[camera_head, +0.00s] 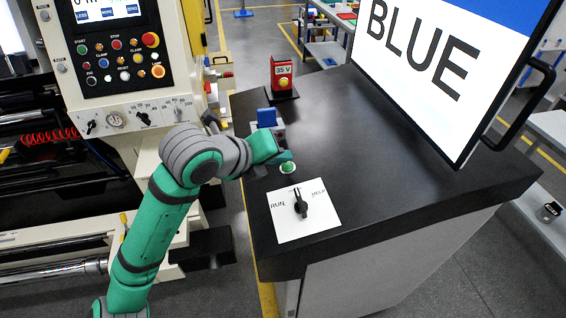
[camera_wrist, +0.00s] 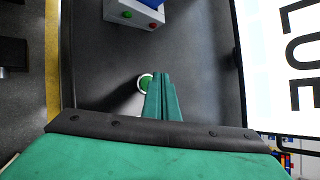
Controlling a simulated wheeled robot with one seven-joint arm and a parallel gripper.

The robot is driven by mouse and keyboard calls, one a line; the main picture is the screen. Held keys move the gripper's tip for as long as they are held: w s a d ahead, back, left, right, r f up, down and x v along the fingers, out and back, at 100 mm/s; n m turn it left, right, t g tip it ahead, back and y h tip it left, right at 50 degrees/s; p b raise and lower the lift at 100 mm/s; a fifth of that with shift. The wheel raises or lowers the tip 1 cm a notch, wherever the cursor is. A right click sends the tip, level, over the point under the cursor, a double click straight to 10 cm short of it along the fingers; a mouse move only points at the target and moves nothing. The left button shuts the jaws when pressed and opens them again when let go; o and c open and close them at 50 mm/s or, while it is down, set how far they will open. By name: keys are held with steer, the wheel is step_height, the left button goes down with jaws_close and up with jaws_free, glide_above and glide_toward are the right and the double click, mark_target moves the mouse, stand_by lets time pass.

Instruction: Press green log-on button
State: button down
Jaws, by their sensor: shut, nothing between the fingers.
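The green button (camera_head: 288,168) with a pale ring sits on the black desk top, just behind the white selector plate. In the wrist view the green button (camera_wrist: 145,84) shows left of my fingertips, partly covered by them. My gripper (camera_head: 286,156) is shut and empty, with its fingers close together above or right beside the button. In the wrist view my gripper (camera_wrist: 162,75) points down past the button's right side. I cannot tell whether the fingertips touch it.
A white plate with a black RUN/HELP knob (camera_head: 301,206) lies in front. A blue-topped box (camera_head: 266,118) with small buttons (camera_wrist: 134,15) stands behind. A red 35 V box (camera_head: 282,75) is farther back. A large screen reading BLUE (camera_head: 420,60) stands right.

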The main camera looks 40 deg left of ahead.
steer(key=shift+r, duration=0.15)
steer(key=shift+s+a+r, duration=0.15)
steer(key=shift+r, duration=1.05)
steer(key=shift+s+a+r, duration=0.15)
steer(key=shift+r, duration=1)
steer(key=shift+w, duration=0.1)
